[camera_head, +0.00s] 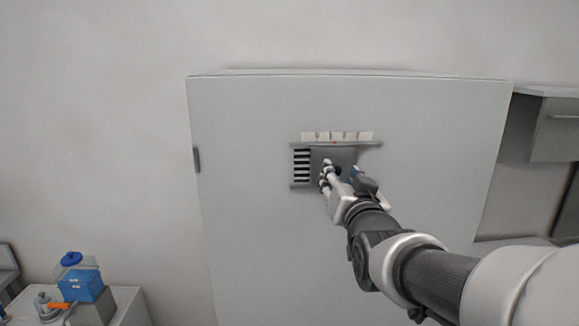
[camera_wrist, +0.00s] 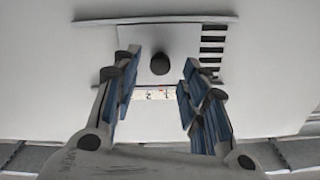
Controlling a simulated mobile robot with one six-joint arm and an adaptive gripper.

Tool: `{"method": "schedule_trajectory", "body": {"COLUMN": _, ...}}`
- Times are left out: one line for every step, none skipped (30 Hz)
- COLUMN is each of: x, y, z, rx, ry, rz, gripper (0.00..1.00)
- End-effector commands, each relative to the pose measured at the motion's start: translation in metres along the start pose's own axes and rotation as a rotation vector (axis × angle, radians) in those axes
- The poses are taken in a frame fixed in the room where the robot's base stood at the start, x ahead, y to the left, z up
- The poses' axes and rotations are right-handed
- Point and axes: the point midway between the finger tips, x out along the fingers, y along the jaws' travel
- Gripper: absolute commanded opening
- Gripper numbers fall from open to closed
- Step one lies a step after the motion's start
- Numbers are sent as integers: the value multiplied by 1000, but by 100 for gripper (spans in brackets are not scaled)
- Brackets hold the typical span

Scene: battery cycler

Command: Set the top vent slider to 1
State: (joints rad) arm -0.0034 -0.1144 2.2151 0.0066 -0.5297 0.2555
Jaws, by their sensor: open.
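The top vent slider (camera_head: 346,155) is a grey plate in a rail frame on the cabinet's upper face. Black vent slots (camera_head: 301,166) show uncovered at its left in the head view. A scale strip (camera_head: 320,136) runs above it, with a small orange mark (camera_head: 334,141) near its middle; the digits are too small to read surely. My gripper (camera_head: 324,173) is in front of the plate, open. In the wrist view, the slider's dark round knob (camera_wrist: 160,64) shows between the spread fingers of my gripper (camera_wrist: 157,75); I cannot tell contact. The slots (camera_wrist: 213,48) are at the right there.
The large pale cabinet (camera_head: 250,230) fills the middle, with a dark hinge or handle (camera_head: 196,159) on its left edge. A blue box (camera_head: 80,286) sits on a bench at lower left. A wall cupboard (camera_head: 555,128) is at right. The cabinet face around the vent is clear.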

Motion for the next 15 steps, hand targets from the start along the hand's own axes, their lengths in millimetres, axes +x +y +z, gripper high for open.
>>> {"method": "schedule_trajectory", "body": {"x": 9, "y": 0, "z": -1, "rx": 0, "ry": -2, "rz": 1, "gripper": 40}}
{"method": "schedule_trajectory", "body": {"x": 13, "y": 0, "z": -1, "rx": 0, "ry": -1, "rz": 1, "gripper": 40}}
{"method": "schedule_trajectory", "body": {"x": 17, "y": 0, "z": -1, "rx": 0, "ry": -1, "rz": 0, "gripper": 40}}
{"method": "schedule_trajectory", "body": {"x": 20, "y": 0, "z": -1, "rx": 0, "ry": -1, "rz": 0, "gripper": 40}}
{"method": "schedule_trajectory", "body": {"x": 23, "y": 0, "z": -1, "rx": 0, "ry": 0, "rz": 0, "gripper": 40}}
{"method": "schedule_trajectory", "body": {"x": 25, "y": 0, "z": 0, "rx": 0, "ry": -1, "rz": 0, "gripper": 40}}
{"method": "schedule_trajectory", "body": {"x": 27, "y": 0, "z": 0, "rx": 0, "ry": -1, "rz": 0, "gripper": 40}}
{"method": "schedule_trajectory", "body": {"x": 28, "y": 0, "z": 0, "rx": 0, "ry": -1, "rz": 0, "gripper": 40}}
{"method": "schedule_trajectory", "body": {"x": 29, "y": 0, "z": 0, "rx": 0, "ry": 0, "rz": 0, "gripper": 40}}
{"method": "schedule_trajectory", "body": {"x": 30, "y": 0, "z": 0, "rx": 0, "ry": 0, "rz": 0, "gripper": 40}}
{"method": "schedule_trajectory", "body": {"x": 30, "y": 0, "z": 0, "rx": 0, "ry": 1, "rz": 0, "gripper": 40}}
{"method": "schedule_trajectory", "body": {"x": 30, "y": 0, "z": 0, "rx": 0, "ry": 1, "rz": 0, "gripper": 40}}
{"method": "schedule_trajectory", "body": {"x": 30, "y": 0, "z": 0, "rx": 0, "ry": 1, "rz": 0, "gripper": 40}}
{"method": "schedule_trajectory", "body": {"x": 30, "y": 0, "z": 0, "rx": 0, "ry": 1, "rz": 0, "gripper": 40}}
{"method": "schedule_trajectory", "body": {"x": 30, "y": 0, "z": 0, "rx": 0, "ry": 1, "rz": 0, "gripper": 40}}
